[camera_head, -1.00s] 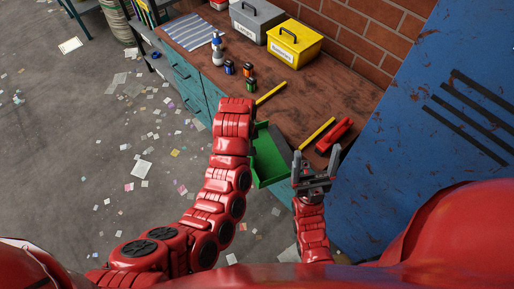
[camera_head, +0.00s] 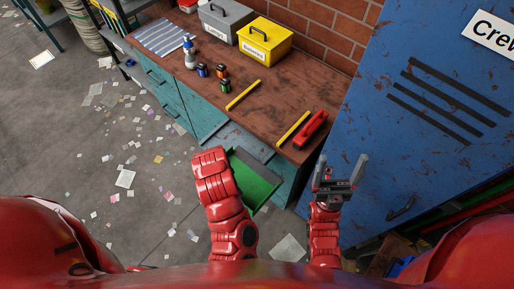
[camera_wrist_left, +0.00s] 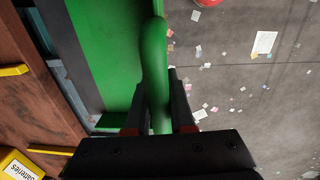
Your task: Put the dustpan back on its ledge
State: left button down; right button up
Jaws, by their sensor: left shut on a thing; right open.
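The green dustpan (camera_head: 262,184) hangs in front of the workbench, below the height of its top. The left wrist view shows its green handle (camera_wrist_left: 154,65) and flat pan (camera_wrist_left: 102,50). My left gripper (camera_wrist_left: 160,122) is shut on the handle; in the head view my red left arm hides the jaws. My right gripper (camera_head: 342,167) is open and empty, pointing up, in front of the blue locker. Two yellow strips, one left (camera_head: 243,95) and one right (camera_head: 292,130), lie on the bench top with a bare stretch between them. I cannot tell whether this stretch is the ledge.
A red tool (camera_head: 311,130) lies right of the right strip. Small jars (camera_head: 222,72), a bottle (camera_head: 190,54), a grey box (camera_head: 225,22) and a yellow box (camera_head: 265,42) stand further left and back. The blue locker (camera_head: 425,110) bounds the right. Paper scraps litter the floor.

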pick_arm(q)
jog(key=shift+w+a, duration=0.3)
jog(key=shift+a, duration=0.05)
jog(key=w, duration=0.2)
jog(key=w+a, duration=0.1)
jog(key=w, duration=0.1)
jog(key=w+a+b, duration=0.1)
jog(key=w, duration=0.1)
jog(key=shift+w+f, duration=0.3)
jog(key=shift+f, duration=0.05)
jog(key=w+p, duration=0.1)
jog(key=w, duration=0.1)
jog(key=w+a+f+p, duration=0.1)
jog(key=w, duration=0.2)
jog(key=w+a+f+p, duration=0.1)
jog(key=w+p, duration=0.1)
jog(key=w, duration=0.1)
jog(key=shift+f+p, duration=0.4)
jog(key=shift+f, duration=0.8)
